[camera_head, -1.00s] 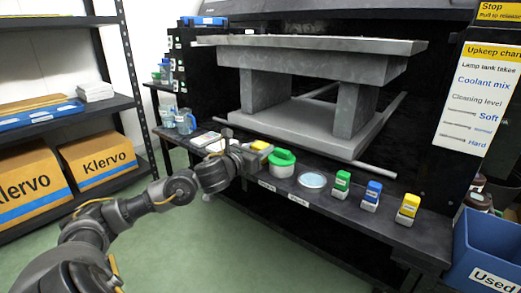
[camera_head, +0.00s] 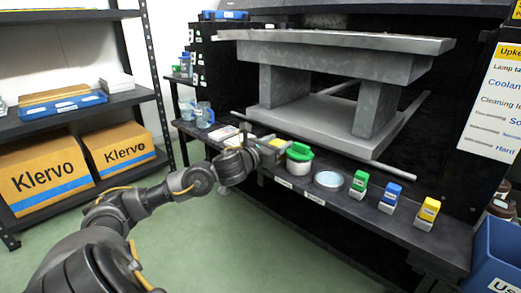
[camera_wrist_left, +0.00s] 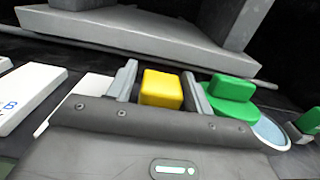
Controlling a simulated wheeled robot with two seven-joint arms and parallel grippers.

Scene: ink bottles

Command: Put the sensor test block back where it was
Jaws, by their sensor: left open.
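A small yellow block (camera_wrist_left: 161,89) sits between the two fingers of my left gripper (camera_wrist_left: 160,84) in the left wrist view, with a gap showing at its sides. The fingers are open around it. In the head view my left gripper (camera_head: 272,147) is over the dark ledge, and only a bit of the yellow block (camera_head: 278,142) shows behind it. I cannot read any mark naming the block as the sensor test block. My right gripper is not in view.
A green-lidded pot (camera_head: 299,152) stands close right of the gripper, then a round dish (camera_head: 328,179) and green (camera_head: 359,184), blue (camera_head: 390,198) and yellow (camera_head: 428,213) ink bottles. White boxes (camera_wrist_left: 28,100) lie to the left. A grey machine bed (camera_head: 320,115) stands behind.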

